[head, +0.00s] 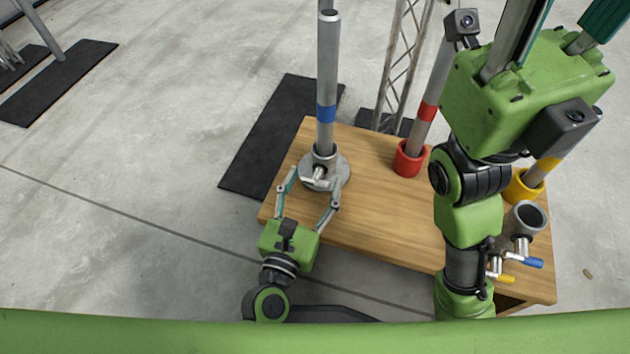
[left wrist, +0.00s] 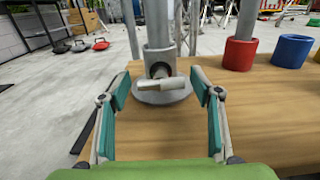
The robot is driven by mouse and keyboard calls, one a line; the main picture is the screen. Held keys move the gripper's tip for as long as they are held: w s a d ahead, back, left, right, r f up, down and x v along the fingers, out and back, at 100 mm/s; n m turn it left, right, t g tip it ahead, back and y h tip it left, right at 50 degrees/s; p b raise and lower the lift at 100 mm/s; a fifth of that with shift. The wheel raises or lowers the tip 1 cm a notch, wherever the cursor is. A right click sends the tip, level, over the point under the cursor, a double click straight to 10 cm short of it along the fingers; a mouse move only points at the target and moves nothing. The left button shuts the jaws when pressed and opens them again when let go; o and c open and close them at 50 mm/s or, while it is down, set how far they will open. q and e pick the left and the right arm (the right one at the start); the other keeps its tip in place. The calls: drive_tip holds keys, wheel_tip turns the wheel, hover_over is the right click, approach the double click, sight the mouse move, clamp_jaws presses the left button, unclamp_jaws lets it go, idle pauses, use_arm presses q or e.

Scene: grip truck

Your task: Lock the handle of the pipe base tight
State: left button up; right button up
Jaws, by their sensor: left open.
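The grey pipe base (head: 341,173) stands on the left end of the wooden table, with a round flange and a tall grey pipe (head: 328,60) with a blue band upright in it. It also shows in the left wrist view (left wrist: 158,58). Its pale metal handle (head: 317,181) sticks out on the near side and lies roughly crosswise in the left wrist view (left wrist: 161,85). My left gripper (head: 312,188) is open, with one finger on each side of the handle and visible gaps to both. My right gripper (head: 528,90) points up at the upper right; its fingertips are out of frame.
A red cup (head: 409,160) and a yellow cup (head: 520,190) hold pipes farther right on the wooden table (head: 385,215). A grey holder (head: 521,226) with blue and yellow handles is at the right edge. A blue cup (left wrist: 291,50) shows in the left wrist view. Bare wood lies between.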

use_arm(q)
drive_tip(key=shift+w+d, duration=0.2)
drive_tip(key=shift+w, duration=0.35)
drive_tip(key=c, duration=1.1)
drive_tip(key=shift+c, duration=0.2)
